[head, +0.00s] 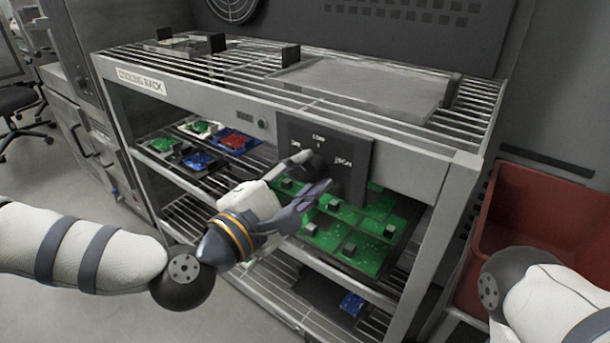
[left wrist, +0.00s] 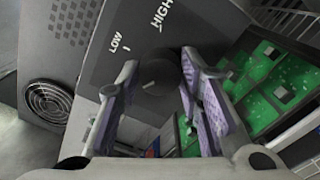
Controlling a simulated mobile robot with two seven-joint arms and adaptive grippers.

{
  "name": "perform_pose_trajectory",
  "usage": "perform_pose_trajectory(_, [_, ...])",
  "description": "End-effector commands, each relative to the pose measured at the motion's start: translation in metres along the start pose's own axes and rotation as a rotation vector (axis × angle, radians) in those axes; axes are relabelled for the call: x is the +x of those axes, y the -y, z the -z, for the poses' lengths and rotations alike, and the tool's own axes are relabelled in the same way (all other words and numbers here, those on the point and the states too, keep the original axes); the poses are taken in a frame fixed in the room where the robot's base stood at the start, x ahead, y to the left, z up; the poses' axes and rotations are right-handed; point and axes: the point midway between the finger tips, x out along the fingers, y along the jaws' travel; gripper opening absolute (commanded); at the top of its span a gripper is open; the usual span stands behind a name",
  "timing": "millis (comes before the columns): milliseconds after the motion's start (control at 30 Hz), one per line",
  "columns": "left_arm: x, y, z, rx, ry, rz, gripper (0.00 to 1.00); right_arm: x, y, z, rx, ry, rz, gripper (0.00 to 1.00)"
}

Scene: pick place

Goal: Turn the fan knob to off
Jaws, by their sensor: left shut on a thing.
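The fan knob (left wrist: 158,76) is dark and round, on a dark control panel (head: 356,160) at the front of the cooling rack. In the left wrist view, the panel (left wrist: 100,62) shows the words LOW and HIGH; a label left of LOW in the head view is too small to read. My left gripper (head: 315,172) is at the panel. In the left wrist view, its fingers (left wrist: 156,82) are on either side of the knob, shut on it. A small pale mark shows on the knob, but its setting is unclear. My right gripper is out of view.
The cooling rack (head: 180,88) has a slatted top bearing a flat metal tray (head: 365,90). Green circuit boards (head: 350,235) lie on the shelf below the panel, near my left gripper. A red bin (head: 530,210) stands at the right. A round fan grille (left wrist: 47,101) is in the wall behind.

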Motion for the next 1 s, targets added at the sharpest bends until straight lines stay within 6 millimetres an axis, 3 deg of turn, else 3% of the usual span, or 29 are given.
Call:
perform_pose_trajectory(267, [0.000, 0.001, -0.001, -0.002, 0.003, 0.002, 0.05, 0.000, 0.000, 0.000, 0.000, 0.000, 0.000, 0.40])
perform_pose_trajectory(300, [0.000, 0.001, -0.001, -0.002, 0.003, 0.002, 0.40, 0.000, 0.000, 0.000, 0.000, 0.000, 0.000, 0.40])
perform_pose_trajectory(367, [0.000, 0.000, -0.001, -0.002, 0.003, 0.002, 0.54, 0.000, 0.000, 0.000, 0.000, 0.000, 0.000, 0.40])
perform_pose_trajectory(733, [-0.008, 0.000, 0.000, -0.001, 0.000, 0.001, 0.54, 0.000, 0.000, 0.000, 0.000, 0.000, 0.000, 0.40])
perform_pose_trajectory(1000, [-0.078, 0.000, 0.001, -0.003, -0.001, 0.000, 0.54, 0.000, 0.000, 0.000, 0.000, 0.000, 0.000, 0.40])
